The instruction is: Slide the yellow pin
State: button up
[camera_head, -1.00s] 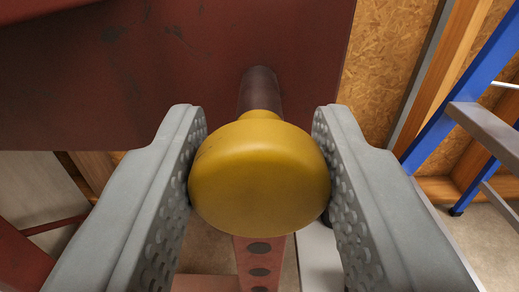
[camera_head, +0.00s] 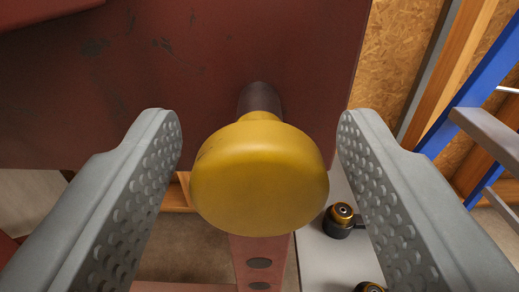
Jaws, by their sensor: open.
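The yellow pin (camera_head: 259,180) has a large round yellow head in the middle of the view. Its dark shaft (camera_head: 260,98) runs behind the head to the dark red metal panel (camera_head: 200,60). My gripper (camera_head: 260,125) is open, with one grey dimpled finger to the left of the yellow head and one to the right. A gap shows between each finger and the head, so neither touches it. The head hides much of the shaft.
Below the pin is a red bar with holes (camera_head: 260,262). A grey surface at lower right carries small black and gold round parts (camera_head: 342,217). A blue ladder (camera_head: 470,95) and a wood-framed chipboard wall (camera_head: 400,60) stand at right.

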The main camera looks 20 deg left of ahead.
jog(key=v, duration=1.6)
jog(key=shift+s, duration=0.35)
jog(key=shift+d, duration=0.15)
